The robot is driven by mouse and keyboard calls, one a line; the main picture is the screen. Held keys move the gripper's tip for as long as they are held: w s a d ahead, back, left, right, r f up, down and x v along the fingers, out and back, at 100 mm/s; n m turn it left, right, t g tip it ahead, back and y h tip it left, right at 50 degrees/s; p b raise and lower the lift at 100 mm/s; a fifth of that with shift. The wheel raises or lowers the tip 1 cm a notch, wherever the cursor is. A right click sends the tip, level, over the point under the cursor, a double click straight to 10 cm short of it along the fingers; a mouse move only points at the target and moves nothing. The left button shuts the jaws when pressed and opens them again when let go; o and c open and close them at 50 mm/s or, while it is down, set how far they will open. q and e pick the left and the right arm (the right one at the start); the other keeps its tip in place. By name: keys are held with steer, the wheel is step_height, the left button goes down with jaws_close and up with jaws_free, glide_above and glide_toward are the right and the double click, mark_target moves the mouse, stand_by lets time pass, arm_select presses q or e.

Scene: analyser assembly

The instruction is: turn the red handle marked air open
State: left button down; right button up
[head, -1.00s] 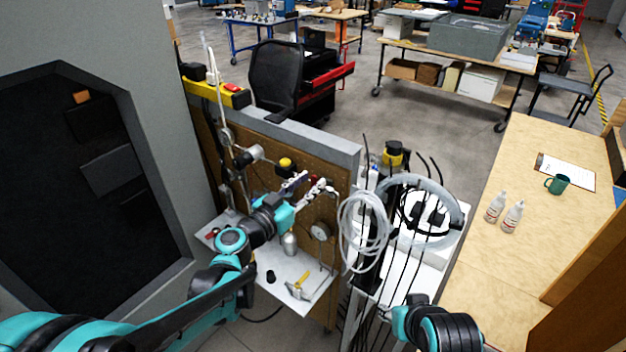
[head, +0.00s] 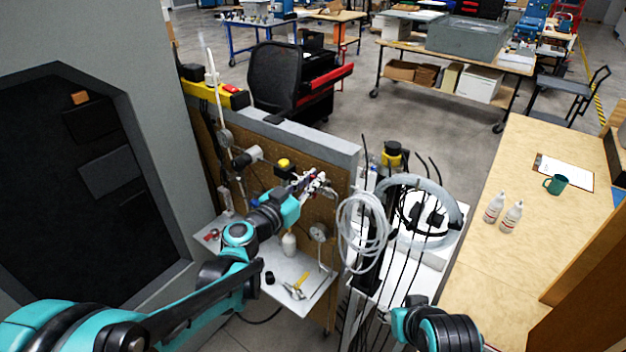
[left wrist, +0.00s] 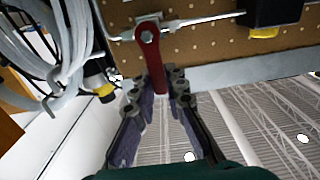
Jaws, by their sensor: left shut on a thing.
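In the left wrist view the red handle (left wrist: 152,62) is a flat lever on a round metal pivot, joined to a pipe fitting in front of the pegboard. Its free end lies between the fingers of my left gripper (left wrist: 163,90), which is shut on it. In that view the handle runs from the pivot down to the fingertips, slightly tilted. In the head view my left gripper (head: 312,184) is at the pegboard's upper right, and it mostly hides the handle. No air marking is readable. My right arm shows at the bottom right of the head view; its fingers cannot be made out.
A coil of clear hose (head: 362,232) and black cables hang just right of the panel. A yellow-topped knob (head: 284,165) and a gauge (head: 319,232) sit on the pegboard (head: 262,180). A wooden bench (head: 510,265) stands at right.

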arm_select(q)
steer(key=w+a+f+n+b, duration=0.3)
steer(key=a+f+n+b, duration=0.1)
steer(key=n, duration=1.3)
steer(key=shift+f+n+b, duration=0.4)
steer(key=shift+f+b, duration=0.1)
steer(key=shift+f, duration=0.1)
steer(key=c, duration=1.5)
jaws_free()
steer(key=shift+c, duration=0.2)
steer(key=shift+s, duration=0.1)
